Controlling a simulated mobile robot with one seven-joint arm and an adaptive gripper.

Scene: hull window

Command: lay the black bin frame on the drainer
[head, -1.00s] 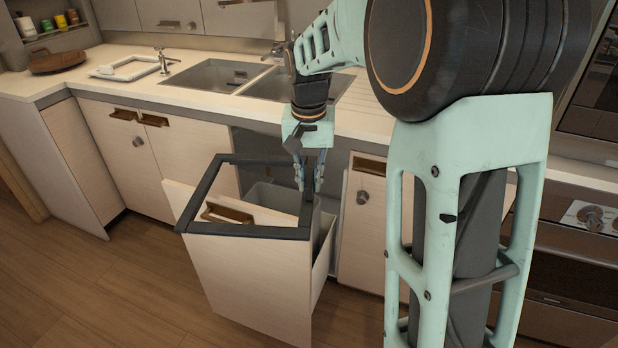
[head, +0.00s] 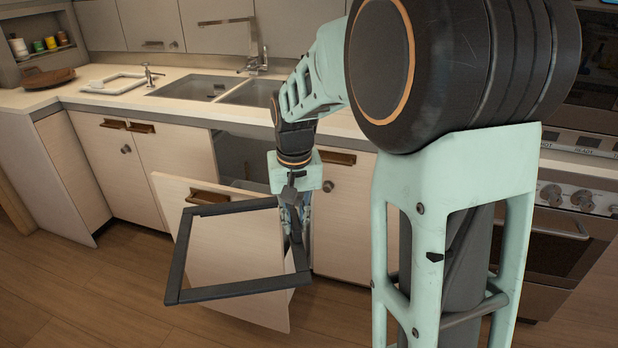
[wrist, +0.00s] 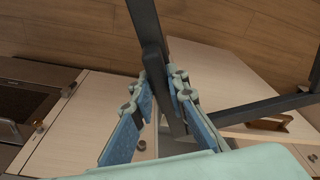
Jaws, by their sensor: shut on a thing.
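The black bin frame (head: 235,291) is an open square of dark bars. In the head view it hangs tilted in front of the pull-out drawer front, which shows through its opening. My gripper (head: 291,215) is shut on the frame's right-hand bar. The wrist view shows this bar (wrist: 150,45) between the blue-padded fingers of my gripper (wrist: 158,85), with another bar (wrist: 265,107) running off to the right.
The pull-out drawer (head: 225,245) stands open below the sink. A tall tap (head: 252,60) rises behind the basins. A white rectangular frame (head: 112,83) lies on the counter at left, beside a small tap (head: 150,76). The oven (head: 555,250) is at right. Open floor lies in front.

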